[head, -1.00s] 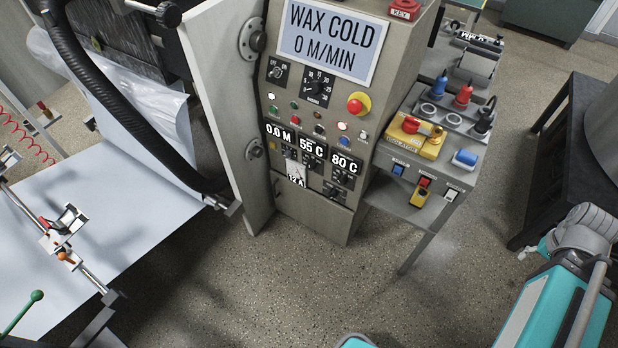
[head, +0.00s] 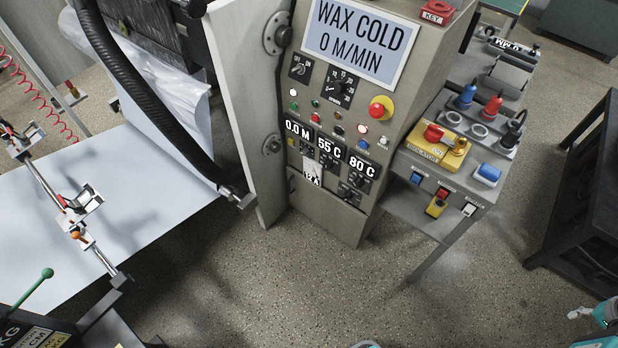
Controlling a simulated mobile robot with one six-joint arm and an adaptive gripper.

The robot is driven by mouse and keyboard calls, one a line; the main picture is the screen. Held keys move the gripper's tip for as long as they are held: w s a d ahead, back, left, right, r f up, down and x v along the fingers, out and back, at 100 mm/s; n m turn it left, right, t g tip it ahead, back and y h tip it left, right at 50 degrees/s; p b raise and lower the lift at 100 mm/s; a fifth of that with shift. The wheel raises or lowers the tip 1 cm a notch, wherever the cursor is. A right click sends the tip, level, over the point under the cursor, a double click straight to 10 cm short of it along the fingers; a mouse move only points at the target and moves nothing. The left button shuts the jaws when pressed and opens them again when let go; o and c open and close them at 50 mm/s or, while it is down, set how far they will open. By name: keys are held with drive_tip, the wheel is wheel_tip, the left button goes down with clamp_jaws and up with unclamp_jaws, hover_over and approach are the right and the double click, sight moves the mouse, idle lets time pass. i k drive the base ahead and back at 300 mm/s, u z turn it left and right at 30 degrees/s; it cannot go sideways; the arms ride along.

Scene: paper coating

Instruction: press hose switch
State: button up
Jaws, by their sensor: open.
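No switch has a readable hose label. Candidates on the side bench (head: 447,230) are a blue switch (head: 416,178), a red switch (head: 442,192) above a yellow piece (head: 435,207), and a white switch (head: 469,209), with labels too small to read. A larger blue rocker (head: 487,174) sits behind them. The control cabinet (head: 335,220) also carries an on/off knob (head: 299,68) and several small buttons and lamps. A teal and white part of my arm shows at the bottom right corner, well away from the bench. My gripper's jaws are not recognisable in view.
A thick black hose (head: 135,95) hangs at the left by an open cabinet door (head: 240,120). A white paper sheet (head: 120,200) lies below it. A dark stand (head: 590,200) is at the right. The speckled floor (head: 350,290) in front is clear.

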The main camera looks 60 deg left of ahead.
sight(416, 179)
drive_tip(key=u, duration=0.1)
drive_tip(key=k, duration=1)
drive_tip(key=u, duration=1.7)
drive_tip(key=i, duration=1)
